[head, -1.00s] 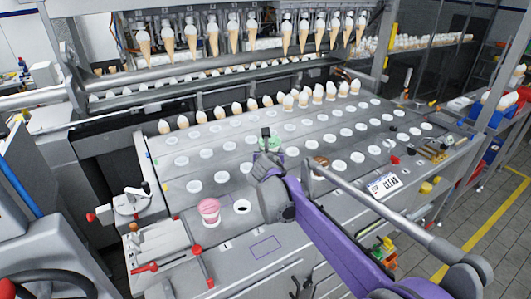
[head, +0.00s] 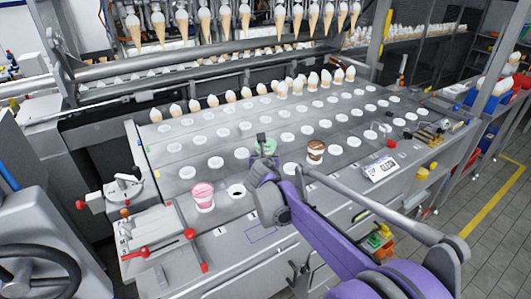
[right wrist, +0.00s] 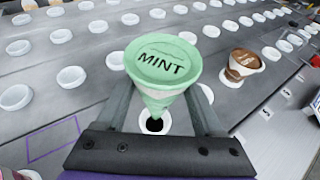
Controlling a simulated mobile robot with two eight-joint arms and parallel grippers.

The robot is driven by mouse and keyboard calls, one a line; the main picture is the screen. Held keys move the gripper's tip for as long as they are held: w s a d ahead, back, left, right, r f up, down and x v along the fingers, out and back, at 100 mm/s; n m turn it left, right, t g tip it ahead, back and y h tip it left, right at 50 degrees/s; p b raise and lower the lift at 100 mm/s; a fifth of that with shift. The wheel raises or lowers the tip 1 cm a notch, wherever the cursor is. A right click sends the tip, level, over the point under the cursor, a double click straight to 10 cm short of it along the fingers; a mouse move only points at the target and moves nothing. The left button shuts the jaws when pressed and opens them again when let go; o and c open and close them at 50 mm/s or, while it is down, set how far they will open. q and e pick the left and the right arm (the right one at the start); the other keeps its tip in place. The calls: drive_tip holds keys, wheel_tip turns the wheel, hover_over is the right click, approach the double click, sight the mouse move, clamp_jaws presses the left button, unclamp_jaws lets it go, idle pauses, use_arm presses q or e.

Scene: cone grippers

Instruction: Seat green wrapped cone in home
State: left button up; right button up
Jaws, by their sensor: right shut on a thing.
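The green wrapped cone (right wrist: 163,65), its lid marked MINT, is upright between the two fingers of my right gripper (right wrist: 163,103) in the right wrist view. Its pointed tip hangs just above a white ring with a dark open hole (right wrist: 153,125); a gap seems to show between tip and hole. In the head view the green cone (head: 270,147) is partly hidden by my right gripper (head: 264,150). An empty dark hole (head: 236,190) shows beside the pink cone. My left gripper is out of view.
The pink cone (head: 203,196) stands in a ring left of the dark hole. A brown cone (head: 316,150) stands to the right of my gripper. Rows of white rings cover the panel. Red levers (head: 190,234) are at the front left.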

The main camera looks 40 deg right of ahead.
drive_tip(key=shift+f+b, duration=2.1)
drive_tip(key=shift+f, duration=1.35)
drive_tip(key=o, duration=0.9)
drive_tip(key=p+v, duration=0.1)
drive_tip(key=v, duration=1)
drive_tip(key=shift+f, duration=0.15)
